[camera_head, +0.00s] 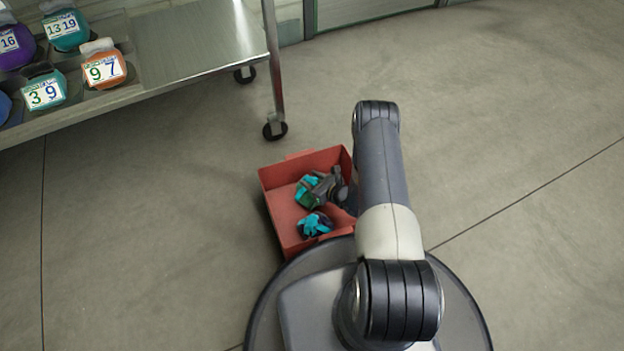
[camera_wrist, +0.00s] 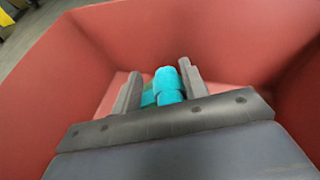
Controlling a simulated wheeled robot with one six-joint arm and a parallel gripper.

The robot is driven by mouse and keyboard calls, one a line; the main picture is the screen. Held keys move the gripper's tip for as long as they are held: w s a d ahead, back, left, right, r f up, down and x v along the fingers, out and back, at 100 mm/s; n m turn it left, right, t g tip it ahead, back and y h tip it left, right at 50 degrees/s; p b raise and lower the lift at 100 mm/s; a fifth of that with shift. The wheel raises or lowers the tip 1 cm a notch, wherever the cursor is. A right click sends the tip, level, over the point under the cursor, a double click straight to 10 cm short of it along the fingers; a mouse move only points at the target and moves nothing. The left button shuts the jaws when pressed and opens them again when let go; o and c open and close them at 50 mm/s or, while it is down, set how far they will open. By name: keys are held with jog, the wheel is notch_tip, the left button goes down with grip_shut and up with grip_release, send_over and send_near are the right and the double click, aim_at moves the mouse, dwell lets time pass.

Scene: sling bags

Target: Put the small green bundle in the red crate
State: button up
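The red crate (camera_head: 285,207) stands on the floor, left of my arm, and its red wall (camera_wrist: 235,35) surrounds my gripper in the wrist view. My gripper (camera_head: 322,188) is inside the crate. A small green bundle with turquoise parts (camera_head: 309,199) lies between its fingers. In the wrist view the fingers (camera_wrist: 160,88) are apart, with the turquoise and green bundle (camera_wrist: 168,80) filling the space between them; they seem closed on it. Its underside is hidden, so I cannot tell whether it touches the crate floor.
A turquoise and dark purple bundle (camera_head: 315,225) lies in the near part of the crate. A metal rack (camera_head: 200,40) on casters stands at the upper left, with several numbered bundles, including an orange one (camera_head: 104,68). The floor at right is clear.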

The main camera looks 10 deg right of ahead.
jog(key=shift+o, duration=0.8)
jog(key=shift+r, duration=0.25)
jog(key=p+v, duration=0.4)
jog(key=v, duration=0.8)
jog(key=shift+r, duration=0.45)
